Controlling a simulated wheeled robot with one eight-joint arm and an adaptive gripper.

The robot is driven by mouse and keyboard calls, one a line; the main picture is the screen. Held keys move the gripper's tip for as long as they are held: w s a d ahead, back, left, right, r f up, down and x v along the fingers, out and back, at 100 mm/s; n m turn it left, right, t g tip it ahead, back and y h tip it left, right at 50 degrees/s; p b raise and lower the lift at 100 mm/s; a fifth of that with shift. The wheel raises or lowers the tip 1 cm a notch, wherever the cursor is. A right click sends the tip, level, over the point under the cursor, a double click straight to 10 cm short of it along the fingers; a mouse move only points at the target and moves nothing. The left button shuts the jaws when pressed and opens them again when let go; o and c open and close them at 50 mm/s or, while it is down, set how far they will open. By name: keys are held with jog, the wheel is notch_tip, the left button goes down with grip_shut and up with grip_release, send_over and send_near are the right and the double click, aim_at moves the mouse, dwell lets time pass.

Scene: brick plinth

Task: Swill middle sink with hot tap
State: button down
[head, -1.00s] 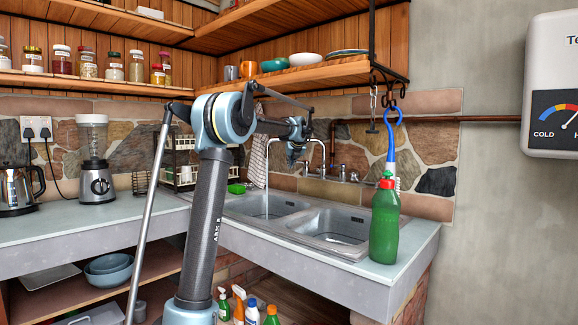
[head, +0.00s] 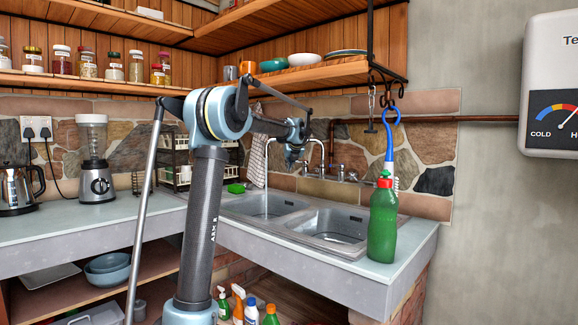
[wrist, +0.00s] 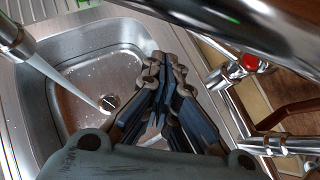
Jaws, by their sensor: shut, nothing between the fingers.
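Two steel basins are sunk in the counter in the head view, a left one (head: 262,207) and a right one (head: 338,224). Mixer taps (head: 340,174) stand behind them. A thin pale stream (wrist: 62,78) of water runs from a spout (wrist: 12,42) at the left of the wrist view, down towards the round drain (wrist: 108,102) of a wet basin (wrist: 85,72). A tap handle with a red cap (wrist: 250,62) is right of my fingers. My gripper (wrist: 160,60) is shut and empty, above the sink's back edge near the taps; its tips are small in the head view (head: 292,160).
A green bottle (head: 383,222) stands at the counter's right front, below a blue-handled brush (head: 391,135) hanging from a hook. A green sponge (head: 236,188) and dish rack (head: 185,165) are left of the sink. A shelf (head: 320,72) with crockery hangs above the taps.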

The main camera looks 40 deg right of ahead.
jog(key=s+a+r, duration=0.5)
jog(key=a+r, duration=0.1)
jog(key=shift+s, duration=0.3)
jog(key=shift+r, duration=0.1)
dwell(3.2)
